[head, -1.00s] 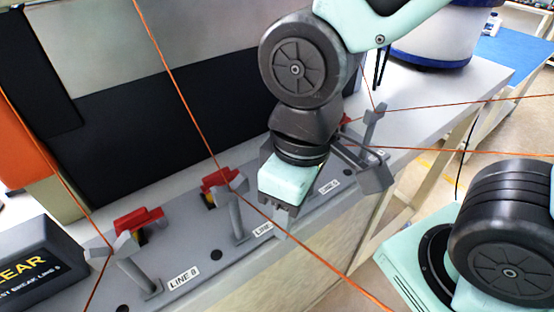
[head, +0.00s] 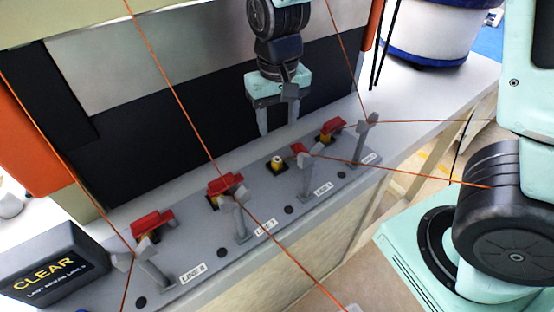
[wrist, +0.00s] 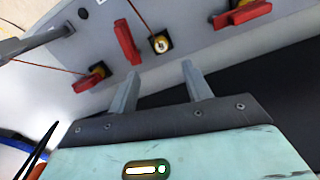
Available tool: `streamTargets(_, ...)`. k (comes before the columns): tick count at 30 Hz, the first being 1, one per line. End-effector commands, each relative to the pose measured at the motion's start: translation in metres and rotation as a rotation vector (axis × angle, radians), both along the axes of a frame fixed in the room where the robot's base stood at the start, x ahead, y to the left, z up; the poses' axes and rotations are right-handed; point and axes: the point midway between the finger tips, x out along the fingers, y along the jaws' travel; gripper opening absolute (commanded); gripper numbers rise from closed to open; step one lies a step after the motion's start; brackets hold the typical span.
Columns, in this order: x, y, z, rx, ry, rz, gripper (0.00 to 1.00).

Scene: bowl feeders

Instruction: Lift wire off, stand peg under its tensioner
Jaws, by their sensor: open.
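My gripper (head: 278,125) is open and empty, fingers down, above and behind the third station from the left. Its fingers show in the wrist view (wrist: 160,90), apart from the panel. That station has a yellow socket (head: 277,163) with its top bare. A red piece (head: 298,149) is beside it, close to the grey tensioner (head: 305,172); the wrist view shows this red piece (wrist: 127,42) and the bare socket (wrist: 159,43). An orange wire (head: 400,169) runs right from near this tensioner; whether it touches is unclear. I cannot make out a separate peg.
Other stations have red pieces (head: 152,221) (head: 225,184) (head: 333,128) over yellow sockets, with grey tensioners (head: 238,215) (head: 368,137). Orange wires (head: 175,88) (head: 440,121) cross the space. A black CLEAR box (head: 45,275) stands left. A dark panel (head: 150,140) rises behind.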

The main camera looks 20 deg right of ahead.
Motion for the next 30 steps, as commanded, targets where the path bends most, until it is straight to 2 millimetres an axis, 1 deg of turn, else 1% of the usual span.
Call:
streamTargets(1,-0.001,-0.001,-0.011,-0.004,0.007,-0.002,0.49)
streamTargets(3,-0.001,-0.001,-0.024,-0.003,0.007,-0.001,0.49)
streamTargets(7,-0.001,0.000,-0.043,-0.001,0.004,0.001,0.49)
streamTargets(15,-0.001,0.000,-0.059,-0.001,0.003,0.001,0.49)
streamTargets(25,-0.001,0.002,-0.099,-0.001,0.003,0.001,0.49)
streamTargets(30,-0.001,0.002,-0.105,0.000,0.000,0.001,0.49)
